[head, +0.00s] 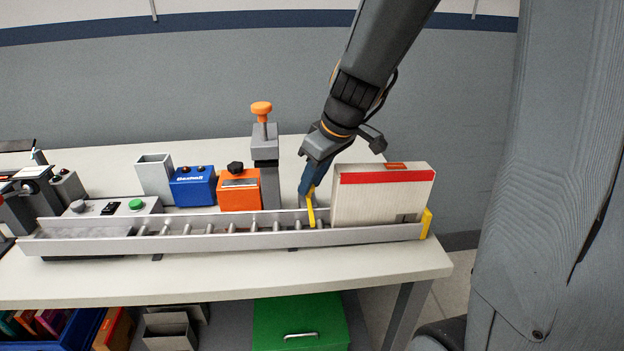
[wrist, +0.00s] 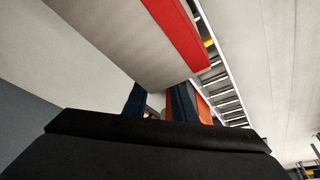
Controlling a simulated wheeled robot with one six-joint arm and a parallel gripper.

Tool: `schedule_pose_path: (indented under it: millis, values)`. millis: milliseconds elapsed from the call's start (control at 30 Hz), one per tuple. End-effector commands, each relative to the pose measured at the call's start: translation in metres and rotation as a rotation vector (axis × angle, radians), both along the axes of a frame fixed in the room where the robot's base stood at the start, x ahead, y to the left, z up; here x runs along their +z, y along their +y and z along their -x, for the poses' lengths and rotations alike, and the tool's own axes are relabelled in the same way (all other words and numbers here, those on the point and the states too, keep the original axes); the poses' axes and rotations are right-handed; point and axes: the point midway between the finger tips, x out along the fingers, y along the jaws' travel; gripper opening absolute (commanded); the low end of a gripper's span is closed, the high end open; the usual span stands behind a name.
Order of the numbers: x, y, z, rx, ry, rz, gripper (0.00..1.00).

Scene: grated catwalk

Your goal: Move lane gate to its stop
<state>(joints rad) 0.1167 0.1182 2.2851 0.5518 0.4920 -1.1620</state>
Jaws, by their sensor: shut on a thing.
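The lane gate, a thin yellow upright piece (head: 311,208), stands in the grey roller lane (head: 210,242), just left of a white box with a red band (head: 382,200). My gripper (head: 307,190) reaches down from the upper right and is shut on the top of the yellow piece. In the wrist view my blue fingers (wrist: 158,104) show beside the box (wrist: 120,45); what lies between them is mostly hidden. A second yellow piece (head: 427,223) stands at the lane's right end.
Behind the lane stand a grey post with an orange knob (head: 262,142), an orange unit (head: 239,190), a blue unit (head: 193,186) and an open grey bin (head: 155,176). The rollers left of the gate are clear. The table's front strip (head: 230,279) is bare.

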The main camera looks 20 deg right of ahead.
Motion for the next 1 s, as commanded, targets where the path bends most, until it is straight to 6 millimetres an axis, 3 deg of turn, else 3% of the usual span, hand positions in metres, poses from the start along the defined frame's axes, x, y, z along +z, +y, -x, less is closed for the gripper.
schedule_pose_path:
  millis: [100,133,233,633,1000]
  values:
    - [-0.001,0.002,0.003,0.005,0.008,-0.001,0.02]
    - [-0.001,0.002,0.003,0.005,0.009,-0.002,0.26]
    - [-0.001,0.002,0.003,0.005,0.007,-0.002,0.43]
    - [0.005,-0.001,0.003,0.002,0.003,-0.001,0.43]
    - [0.054,-0.012,0.02,0.003,0.001,0.0,0.43]
